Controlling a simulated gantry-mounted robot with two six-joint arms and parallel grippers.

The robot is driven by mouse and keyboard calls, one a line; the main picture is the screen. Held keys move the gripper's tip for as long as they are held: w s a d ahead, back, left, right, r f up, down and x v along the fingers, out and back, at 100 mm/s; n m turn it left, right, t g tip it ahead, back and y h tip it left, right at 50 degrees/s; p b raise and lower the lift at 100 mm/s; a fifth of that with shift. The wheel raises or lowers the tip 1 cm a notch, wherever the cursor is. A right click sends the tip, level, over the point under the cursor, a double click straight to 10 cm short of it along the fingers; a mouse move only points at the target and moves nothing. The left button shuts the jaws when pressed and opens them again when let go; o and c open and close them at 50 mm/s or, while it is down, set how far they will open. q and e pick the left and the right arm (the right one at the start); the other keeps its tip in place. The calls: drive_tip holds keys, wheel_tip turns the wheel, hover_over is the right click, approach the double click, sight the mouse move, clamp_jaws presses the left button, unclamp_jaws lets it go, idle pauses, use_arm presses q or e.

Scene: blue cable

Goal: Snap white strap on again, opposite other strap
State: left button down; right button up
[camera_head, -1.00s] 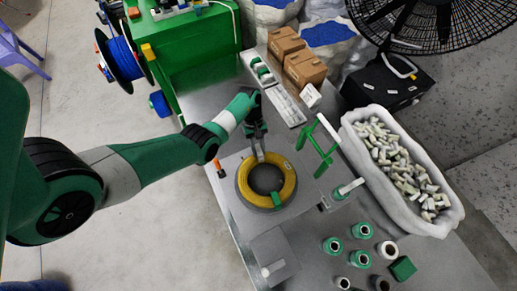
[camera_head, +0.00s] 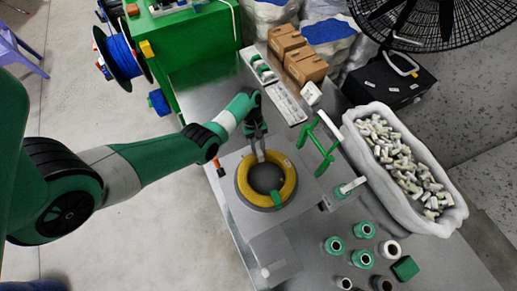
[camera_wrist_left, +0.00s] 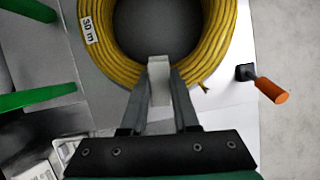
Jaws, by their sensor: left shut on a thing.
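A yellow cable coil (camera_head: 288,187) lies flat in a round holder on the grey table. A green strap (camera_head: 277,197) sits across its near side in the head view. My left gripper (camera_head: 260,157) is at the coil's far side, roughly opposite that strap. In the left wrist view my left gripper (camera_wrist_left: 159,90) is shut on a white strap (camera_wrist_left: 159,78), which overlaps the edge of the yellow coil (camera_wrist_left: 203,60). I cannot tell whether the strap closes around the cable. A label reading 30 m is on the coil. My right gripper is not in view.
An orange-handled tool (camera_head: 219,168) is left of the coil; a green stand (camera_head: 318,147) is right of it. A white-lined bin (camera_head: 450,218) of pale pieces stands at the right edge. Several spools and a green block (camera_head: 404,268) stand at the near right.

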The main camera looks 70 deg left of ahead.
use_arm(q)
drive_tip(key=shift+f, duration=0.15)
drive_tip(key=shift+f+b, duration=0.2)
drive_tip(key=shift+b, duration=0.1)
drive_tip(key=shift+r, duration=0.1)
drive_tip(key=shift+r, duration=0.1)
drive_tip(key=shift+r+p, duration=0.5)
drive_tip(key=shift+p, duration=0.2)
drive_tip(key=shift+f+b, duration=0.35)
drive_tip(key=shift+f, duration=0.1)
idle(0.8)
drive_tip(key=shift+c, duration=2.1)
unclamp_jaws()
